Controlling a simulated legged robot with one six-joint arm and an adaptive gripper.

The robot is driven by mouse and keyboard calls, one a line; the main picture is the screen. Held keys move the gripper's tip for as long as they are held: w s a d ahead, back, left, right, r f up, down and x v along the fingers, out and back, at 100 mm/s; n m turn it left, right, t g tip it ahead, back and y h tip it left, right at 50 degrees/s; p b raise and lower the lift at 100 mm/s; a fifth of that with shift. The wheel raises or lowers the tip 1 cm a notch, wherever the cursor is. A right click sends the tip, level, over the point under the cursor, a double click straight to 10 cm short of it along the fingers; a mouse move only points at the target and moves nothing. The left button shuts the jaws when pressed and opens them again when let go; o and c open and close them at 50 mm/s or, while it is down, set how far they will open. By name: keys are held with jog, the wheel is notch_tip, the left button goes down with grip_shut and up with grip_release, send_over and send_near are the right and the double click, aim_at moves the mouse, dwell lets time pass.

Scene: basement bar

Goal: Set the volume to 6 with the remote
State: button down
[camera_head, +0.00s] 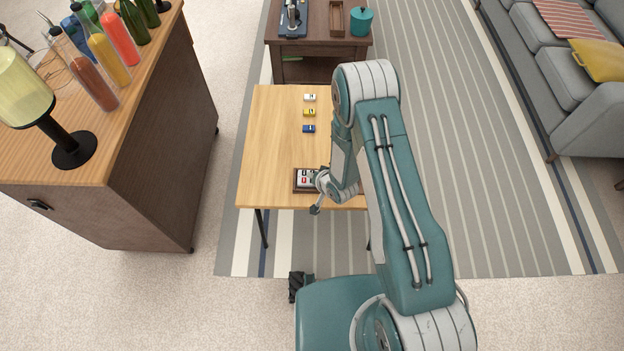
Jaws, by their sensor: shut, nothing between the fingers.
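A wooden table (270,145) stands in front of me. On its near part lies a small brown-rimmed tray (296,190) with white pieces and dark and red marks, too small to read. My gripper (315,209) is shut at the tray's right front edge in the picture; I cannot tell whether it touches. My wrist hides the tray's right side. Farther back, a white block (309,97), a yellow block (309,113) and a blue block (309,129) lie in a row. I cannot make out a remote or a volume reading.
A bar cabinet (160,150) on the left bears bottles and a lamp (72,150). A dark wooden table (320,42) with a teal pot (357,20) stands behind. A grey sofa (560,75) is at the upper right. The wooden table's left half is clear.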

jog(key=shift+r, duration=2.5)
jog(key=shift+d, duration=0.1)
